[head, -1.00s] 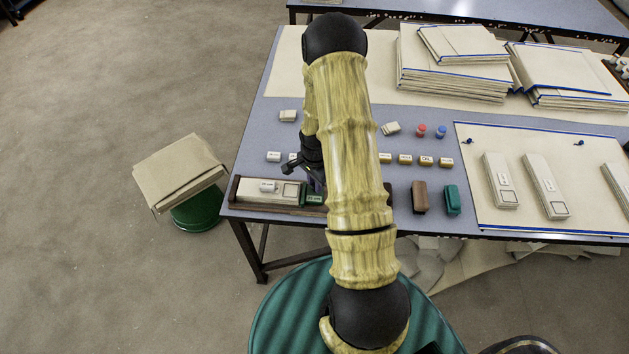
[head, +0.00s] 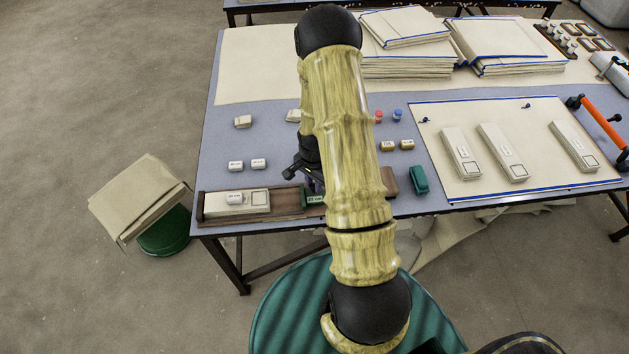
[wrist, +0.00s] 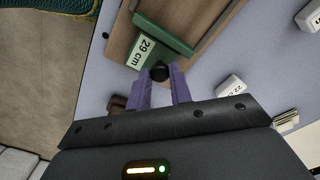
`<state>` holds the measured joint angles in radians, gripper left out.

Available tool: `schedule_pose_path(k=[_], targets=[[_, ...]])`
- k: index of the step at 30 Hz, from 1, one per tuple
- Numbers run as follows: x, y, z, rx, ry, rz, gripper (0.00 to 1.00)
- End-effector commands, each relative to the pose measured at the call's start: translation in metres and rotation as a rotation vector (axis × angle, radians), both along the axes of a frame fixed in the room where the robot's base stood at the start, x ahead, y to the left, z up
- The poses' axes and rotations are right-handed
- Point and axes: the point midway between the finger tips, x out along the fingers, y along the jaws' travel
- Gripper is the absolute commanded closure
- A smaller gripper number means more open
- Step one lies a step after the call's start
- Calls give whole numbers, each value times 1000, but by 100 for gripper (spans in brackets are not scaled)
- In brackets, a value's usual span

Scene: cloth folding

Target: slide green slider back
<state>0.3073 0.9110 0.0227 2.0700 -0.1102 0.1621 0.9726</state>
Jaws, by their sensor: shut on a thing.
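The green slider (head: 314,199) with a "29 cm" label sits in the long brown wooden tray (head: 287,203) at the table's front left. In the wrist view the green slider (wrist: 164,36) lies across the tray (wrist: 205,20), with a black knob (wrist: 159,72) on its near side. My gripper (wrist: 160,82) has purple fingers shut on that knob. In the head view my arm hides most of the gripper and the tray's right end. A pale folded pack (head: 225,205) lies at the tray's left end, with bare brown floor between it and the slider.
Small white labelled blocks (head: 236,166) stand behind the tray. A brown block (head: 389,181) and a green block (head: 418,180) stand to its right. A cream mat (head: 530,125) holds several pale packs. Cloth stacks (head: 410,62) lie at the back.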

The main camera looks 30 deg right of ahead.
Motion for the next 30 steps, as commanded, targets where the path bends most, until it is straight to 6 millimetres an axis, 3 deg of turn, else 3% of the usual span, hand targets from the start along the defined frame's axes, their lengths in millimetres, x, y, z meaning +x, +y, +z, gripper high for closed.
schedule_pose_path(k=[14,15,18,30], targets=[[-1,-2,1,-4,-2,15,100],[-1,-2,1,-4,-2,15,73],[-1,-2,1,-3,0,15,57],[0,0,6,-1,-2,17,57]])
